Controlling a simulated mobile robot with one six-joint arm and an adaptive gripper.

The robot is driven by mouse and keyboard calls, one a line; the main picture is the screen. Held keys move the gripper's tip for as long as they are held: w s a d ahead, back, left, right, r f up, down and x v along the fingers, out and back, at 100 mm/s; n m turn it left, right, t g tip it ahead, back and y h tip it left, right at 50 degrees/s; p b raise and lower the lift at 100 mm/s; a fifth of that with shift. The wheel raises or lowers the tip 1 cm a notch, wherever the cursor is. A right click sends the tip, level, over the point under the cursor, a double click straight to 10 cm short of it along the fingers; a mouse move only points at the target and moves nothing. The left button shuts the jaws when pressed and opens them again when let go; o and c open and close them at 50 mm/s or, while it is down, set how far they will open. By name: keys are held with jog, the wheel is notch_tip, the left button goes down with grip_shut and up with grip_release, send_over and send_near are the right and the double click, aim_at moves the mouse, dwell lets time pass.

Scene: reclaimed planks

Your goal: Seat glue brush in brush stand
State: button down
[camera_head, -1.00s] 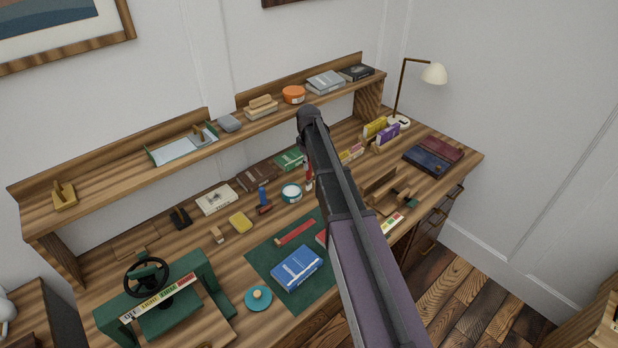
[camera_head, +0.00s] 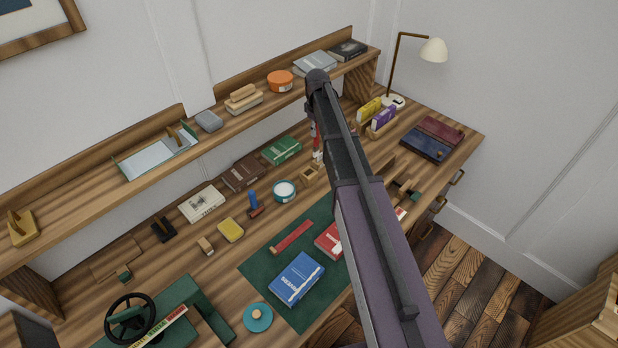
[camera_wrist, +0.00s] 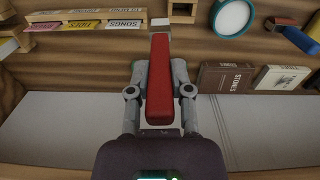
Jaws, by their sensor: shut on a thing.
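The glue brush (camera_wrist: 160,85) has a red handle and a pale tip, and my gripper (camera_wrist: 159,68) is shut on its handle in the wrist view. In the head view the brush (camera_head: 317,143) shows as a small red and white piece left of my arm, which hides my gripper there. A small open wooden holder (camera_head: 309,175), which looks like the brush stand, is on the desk just below the brush in that picture. The holder also shows at the top of the wrist view (camera_wrist: 183,10). The brush appears apart from it and above the desk.
A teal-rimmed pot (camera_head: 284,190) stands close left of the holder. Green (camera_head: 281,150) and brown (camera_head: 243,173) books lie behind, below the raised shelf (camera_head: 150,178). A green mat (camera_head: 262,262) holds blue and red books. A lamp (camera_head: 433,50) stands at the back right.

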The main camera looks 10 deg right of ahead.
jog(key=shift+a, duration=0.15)
jog(key=a, duration=0.1)
jog(key=s+a, duration=0.2)
jog(key=shift+s+f+m+b, duration=0.2)
jog(key=shift+f+m+b, duration=0.1)
jog(key=shift+m, duration=0.1)
jog(key=shift+f, duration=0.1)
jog(key=b, duration=0.6)
send_near(309, 177)
jog(key=shift+w+d+r, duration=0.15)
jog(key=shift+w+r, duration=0.25)
jog(key=shift+w, duration=0.2)
jog(key=shift+w+d+r, duration=0.15)
jog(key=shift+w+r, duration=0.25)
jog(key=shift+w, duration=0.15)
jog(key=shift+f, duration=0.1)
jog(key=shift+f+b, duration=1.75)
jog(key=shift+b, duration=0.3)
jog(key=shift+f, duration=0.2)
